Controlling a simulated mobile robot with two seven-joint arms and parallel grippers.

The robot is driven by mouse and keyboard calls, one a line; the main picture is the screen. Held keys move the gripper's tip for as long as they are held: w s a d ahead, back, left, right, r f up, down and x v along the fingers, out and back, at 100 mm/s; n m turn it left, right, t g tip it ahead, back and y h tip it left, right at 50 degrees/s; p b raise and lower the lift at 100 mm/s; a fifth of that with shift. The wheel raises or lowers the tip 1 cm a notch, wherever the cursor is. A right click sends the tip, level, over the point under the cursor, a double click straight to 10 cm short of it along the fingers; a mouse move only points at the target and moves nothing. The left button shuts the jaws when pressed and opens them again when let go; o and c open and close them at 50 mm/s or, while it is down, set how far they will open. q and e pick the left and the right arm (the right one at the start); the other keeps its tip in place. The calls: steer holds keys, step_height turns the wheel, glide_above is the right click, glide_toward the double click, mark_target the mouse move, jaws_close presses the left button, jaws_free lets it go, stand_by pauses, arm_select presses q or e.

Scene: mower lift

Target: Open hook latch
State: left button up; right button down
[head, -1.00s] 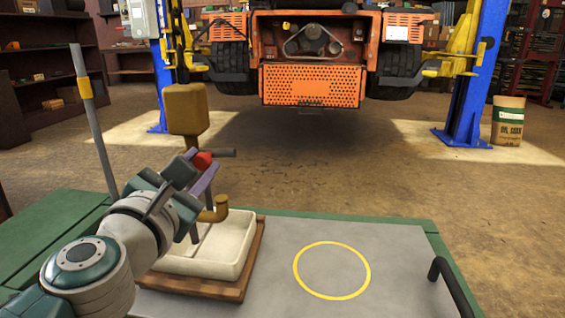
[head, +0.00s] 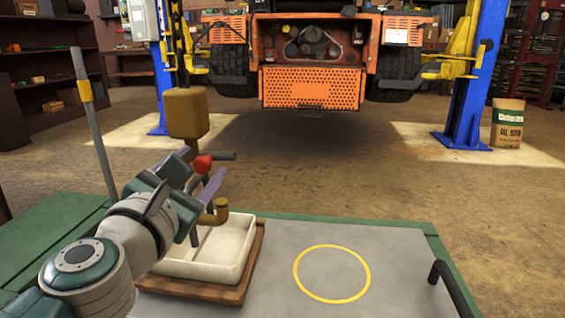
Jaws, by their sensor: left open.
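A brass-coloured hook block (head: 187,112) hangs from a dark chain at the left. The curved brass hook end (head: 216,213) shows below it, low over a white tray. A red piece (head: 202,164), which looks like the latch, sits beneath the block, with a short grey bar (head: 222,156) sticking out to the right. My left gripper (head: 198,170) is open, its two purple fingers apart on either side of the red piece. I cannot tell whether either finger touches it. The gripper and arm hide the middle of the hook. My right gripper is not in view.
The white tray (head: 248,262) stands on a wooden board on the grey bench, beside a yellow ring (head: 331,247). A grey pole (head: 92,125) rises at the left. Behind, an orange mower (head: 312,86) is raised between blue lift posts (head: 477,75). The floor between is clear.

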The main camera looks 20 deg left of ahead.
arm_select(q)
steer(key=v, duration=1)
steer(key=shift+b, duration=0.3)
